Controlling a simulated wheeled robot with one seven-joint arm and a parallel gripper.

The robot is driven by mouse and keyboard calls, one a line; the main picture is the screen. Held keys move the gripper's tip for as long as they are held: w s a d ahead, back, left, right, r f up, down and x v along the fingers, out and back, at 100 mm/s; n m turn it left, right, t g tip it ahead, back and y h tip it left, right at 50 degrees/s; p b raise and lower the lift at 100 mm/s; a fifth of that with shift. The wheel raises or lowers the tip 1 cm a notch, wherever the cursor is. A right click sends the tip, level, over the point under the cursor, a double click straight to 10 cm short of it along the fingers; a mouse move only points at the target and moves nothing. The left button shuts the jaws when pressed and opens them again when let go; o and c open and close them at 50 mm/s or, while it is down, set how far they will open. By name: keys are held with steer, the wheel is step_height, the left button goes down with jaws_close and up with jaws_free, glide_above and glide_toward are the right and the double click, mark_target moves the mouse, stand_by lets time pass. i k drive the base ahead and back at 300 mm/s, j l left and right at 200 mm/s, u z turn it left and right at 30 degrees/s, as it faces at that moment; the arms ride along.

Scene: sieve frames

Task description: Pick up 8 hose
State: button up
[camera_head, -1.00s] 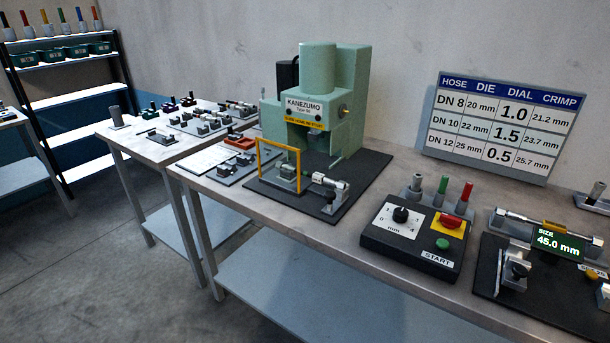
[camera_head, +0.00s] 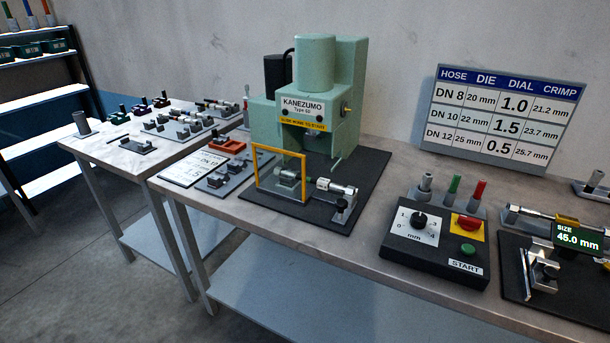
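No hose marked 8 can be made out. A short metal hose-like piece (camera_head: 336,188) lies in a holder in front of the green press (camera_head: 315,100). On the left table (camera_head: 110,150), small parts stand in grey holders (camera_head: 180,124); they are too small to tell which is a DN 8 hose. The wall chart (camera_head: 502,115) lists DN 8 with die 20 mm, dial 1.0 and crimp 21.2 mm. My gripper is not in view.
The control box (camera_head: 437,240) with dial and START button stands on the front bench (camera_head: 330,248). A gauge reading 45.0 mm (camera_head: 577,238) is at the right. A dark shelf (camera_head: 40,105) stands at the back left. Open floor (camera_head: 70,260) lies at the lower left.

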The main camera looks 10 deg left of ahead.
mark_target(322, 183)
steer(key=i+j+z, duration=0.25)
steer(key=j, duration=0.4)
steer(key=j+z, duration=0.2)
steer(key=j, duration=0.5)
steer(key=i+j+z, duration=0.25)
steer(key=j, duration=0.45)
steer(key=k+j+z, duration=0.1)
steer(key=j+z, duration=0.15)
steer(key=j, duration=0.45)
steer(key=j+z, duration=0.2)
steer(key=j, duration=0.5)
steer(key=k+j+z, duration=0.25)
steer(key=j, duration=0.45)
steer(key=j+z, duration=0.25)
steer(key=j, duration=0.5)
steer(key=k+j+z, duration=0.2)
steer(key=j, duration=0.8)
steer(key=k+j+z, duration=0.15)
steer(key=j, duration=0.65)
steer(key=k+z, duration=0.05)
